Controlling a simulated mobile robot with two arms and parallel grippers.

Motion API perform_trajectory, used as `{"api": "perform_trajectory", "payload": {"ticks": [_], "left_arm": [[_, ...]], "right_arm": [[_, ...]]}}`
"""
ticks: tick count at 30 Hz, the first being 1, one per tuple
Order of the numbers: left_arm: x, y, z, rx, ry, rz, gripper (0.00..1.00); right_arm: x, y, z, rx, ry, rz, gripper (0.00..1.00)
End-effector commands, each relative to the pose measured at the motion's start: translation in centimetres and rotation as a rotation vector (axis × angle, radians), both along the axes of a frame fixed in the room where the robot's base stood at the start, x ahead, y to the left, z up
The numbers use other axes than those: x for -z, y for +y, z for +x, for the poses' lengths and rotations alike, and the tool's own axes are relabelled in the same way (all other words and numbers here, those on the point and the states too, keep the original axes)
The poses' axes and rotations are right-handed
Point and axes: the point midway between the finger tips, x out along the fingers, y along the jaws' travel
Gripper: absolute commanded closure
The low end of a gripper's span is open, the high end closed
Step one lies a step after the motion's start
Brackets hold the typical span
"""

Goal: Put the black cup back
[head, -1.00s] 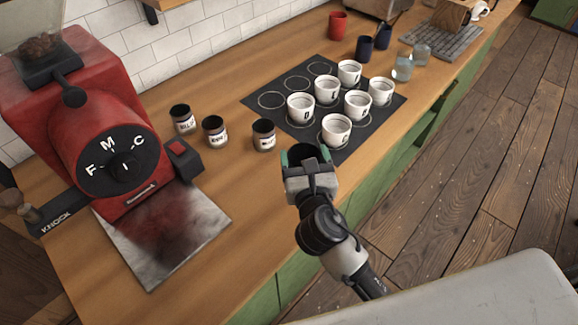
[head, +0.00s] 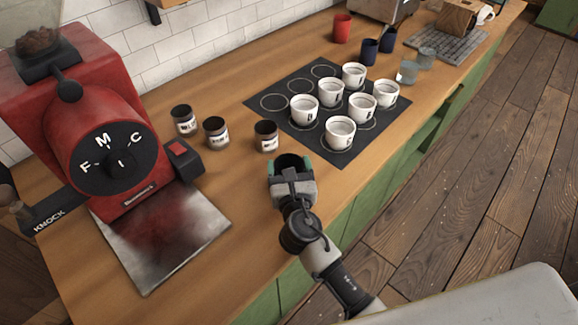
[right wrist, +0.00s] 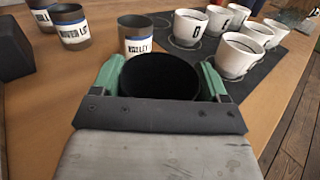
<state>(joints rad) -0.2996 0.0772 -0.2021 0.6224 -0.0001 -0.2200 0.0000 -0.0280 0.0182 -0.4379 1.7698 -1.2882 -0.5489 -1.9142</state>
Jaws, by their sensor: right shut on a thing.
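The black cup (right wrist: 160,78) is between the green fingers of my right gripper (right wrist: 160,80) in the right wrist view. In the head view it shows as a dark round cup (head: 289,161) at the tip of my right gripper (head: 289,168). The right gripper is shut on it, in front of the three labelled jars and left of the dark mat (head: 312,88). The cup is upright with its open mouth facing up. The gripper hides its lower part, so I cannot tell whether it touches the counter. My left gripper is not in view.
Several white lettered cups (head: 340,132) stand on the mat, with empty printed rings at its back left. Labelled jars (head: 266,136) stand close by. A red grinder (head: 110,140) is at left. A red cup (head: 342,27), dark blue cups (head: 369,51) and glasses (head: 407,72) stand farther back.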

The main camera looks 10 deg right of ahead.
Motion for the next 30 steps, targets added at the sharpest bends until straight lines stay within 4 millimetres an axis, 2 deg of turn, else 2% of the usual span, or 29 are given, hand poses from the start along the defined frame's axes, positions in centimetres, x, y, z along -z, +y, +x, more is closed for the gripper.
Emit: {"api": "perform_trajectory", "payload": {"ticks": [2,3,7,17,23,30], "left_arm": [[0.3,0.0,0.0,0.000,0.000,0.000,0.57],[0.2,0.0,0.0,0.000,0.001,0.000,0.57],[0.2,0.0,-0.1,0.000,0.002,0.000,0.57],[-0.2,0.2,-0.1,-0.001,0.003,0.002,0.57],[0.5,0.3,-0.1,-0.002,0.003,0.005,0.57],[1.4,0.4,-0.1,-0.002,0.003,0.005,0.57]], "right_arm": [[0.4,0.0,0.0,0.000,0.000,-0.001,0.56],[0.3,0.0,0.0,0.000,0.000,-0.001,0.21],[0.2,0.0,0.0,0.000,0.000,-0.001,0.01],[-0.3,0.0,0.0,0.000,0.000,0.000,0.00],[0.2,0.2,-3.1,-0.001,0.003,0.000,0.00],[0.3,0.7,-8.3,-0.001,0.004,0.000,0.00]]}}
